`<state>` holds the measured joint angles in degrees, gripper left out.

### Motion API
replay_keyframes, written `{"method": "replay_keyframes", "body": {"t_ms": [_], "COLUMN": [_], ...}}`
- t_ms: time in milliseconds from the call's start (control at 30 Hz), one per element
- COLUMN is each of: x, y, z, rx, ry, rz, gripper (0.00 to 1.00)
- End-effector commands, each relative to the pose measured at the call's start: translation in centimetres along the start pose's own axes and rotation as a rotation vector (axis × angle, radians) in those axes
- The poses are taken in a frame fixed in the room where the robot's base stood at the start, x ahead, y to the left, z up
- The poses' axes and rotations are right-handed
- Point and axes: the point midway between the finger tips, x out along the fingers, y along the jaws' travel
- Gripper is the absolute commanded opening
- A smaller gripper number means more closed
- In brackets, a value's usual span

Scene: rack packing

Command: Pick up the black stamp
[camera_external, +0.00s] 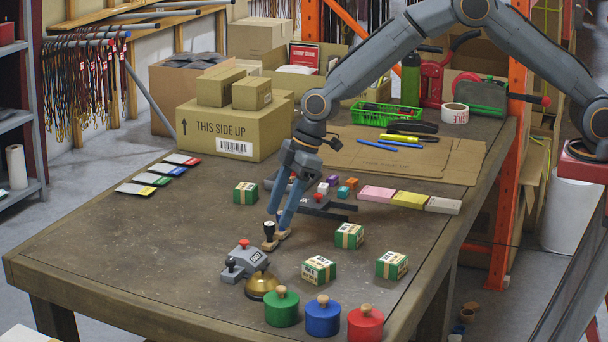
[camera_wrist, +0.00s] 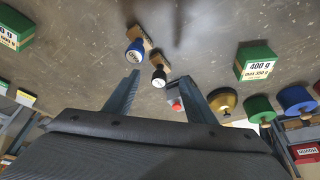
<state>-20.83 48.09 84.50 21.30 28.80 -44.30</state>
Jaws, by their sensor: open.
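The black stamp (camera_external: 269,231), with a dark round handle on a pale wooden base, stands upright on the table in the external view. In the wrist view its black handle (camera_wrist: 158,76) shows between the fingertips, near the middle. A blue-handled stamp (camera_wrist: 135,51) stands close beside it there; in the external view it is mostly hidden behind a finger. My gripper (camera_external: 277,220) is open and points down at the black stamp, and its two fingers (camera_wrist: 158,80) show on either side of it. I cannot tell whether a finger touches the stamp.
A grey device with a red button (camera_external: 246,258) and a brass bell (camera_external: 262,287) stand in front. Green, blue and red (camera_external: 365,324) knobbed cylinders line the front edge. Small green-and-tan boxes (camera_external: 350,236) lie to the right.

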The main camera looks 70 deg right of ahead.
Motion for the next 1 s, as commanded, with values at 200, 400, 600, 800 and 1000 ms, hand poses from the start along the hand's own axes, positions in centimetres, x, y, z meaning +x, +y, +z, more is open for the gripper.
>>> {"method": "replay_keyframes", "body": {"t_ms": [200,400,600,800,1000], "x": [1.6,3.8,5.7,6.0,6.0], "y": [-0.1,-0.4,-0.3,-0.3,-0.3], "z": [-0.2,-0.8,-0.8,-0.8,-0.8], "rx": [0.001,0.0,0.001,0.001,0.002], "ry": [-0.002,-0.003,-0.002,-0.001,-0.001], "rz": [-0.001,-0.001,0.0,0.001,0.001], "gripper": [0.5,0.5,0.5,0.5,0.35]}}
